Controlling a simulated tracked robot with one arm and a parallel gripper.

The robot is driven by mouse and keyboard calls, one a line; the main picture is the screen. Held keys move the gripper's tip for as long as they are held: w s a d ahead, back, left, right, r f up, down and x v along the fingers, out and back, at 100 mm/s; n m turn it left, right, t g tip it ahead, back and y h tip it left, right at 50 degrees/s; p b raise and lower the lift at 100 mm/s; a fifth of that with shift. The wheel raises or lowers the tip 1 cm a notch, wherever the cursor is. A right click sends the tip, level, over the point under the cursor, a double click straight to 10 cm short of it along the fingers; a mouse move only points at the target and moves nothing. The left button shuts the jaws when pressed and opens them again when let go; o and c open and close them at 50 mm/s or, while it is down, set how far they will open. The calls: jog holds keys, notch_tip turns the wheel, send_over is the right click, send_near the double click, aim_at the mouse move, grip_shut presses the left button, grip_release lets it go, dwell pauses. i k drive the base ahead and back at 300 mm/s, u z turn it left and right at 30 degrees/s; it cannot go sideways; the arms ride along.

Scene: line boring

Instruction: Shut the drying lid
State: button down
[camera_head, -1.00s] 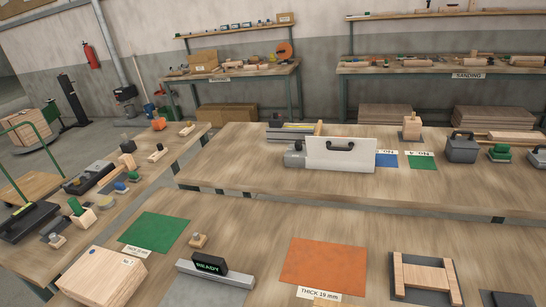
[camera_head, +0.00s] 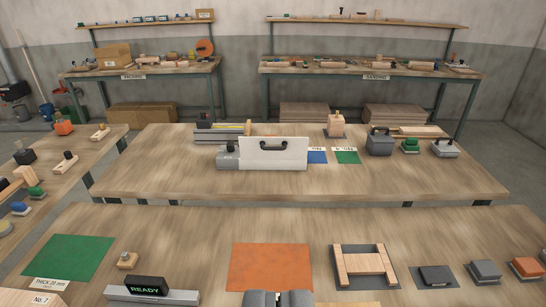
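A white panel (camera_head: 262,158) with a black handle (camera_head: 284,145) on the face toward me stands upright on the middle table, and looks like the raised drying lid. A grey block (camera_head: 228,158) with a dark knob adjoins its left side. What lies behind the panel is hidden. My gripper (camera_head: 279,298) shows only as grey parts at the bottom edge, over the front of the orange mat. It is well short of the panel, with the near table and a gap between. Its fingertips are cut off, so its opening cannot be told.
The near table holds an orange mat (camera_head: 270,267), a wooden frame (camera_head: 363,264), a READY display (camera_head: 146,286) and a green mat (camera_head: 68,257). Right of the panel are blue and green cards (camera_head: 346,157) and a grey handled box (camera_head: 379,143). The middle table's front is clear.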

aim_at(250, 148)
jog(key=u, duration=0.1)
jog(key=i, duration=1)
jog(key=z, duration=0.1)
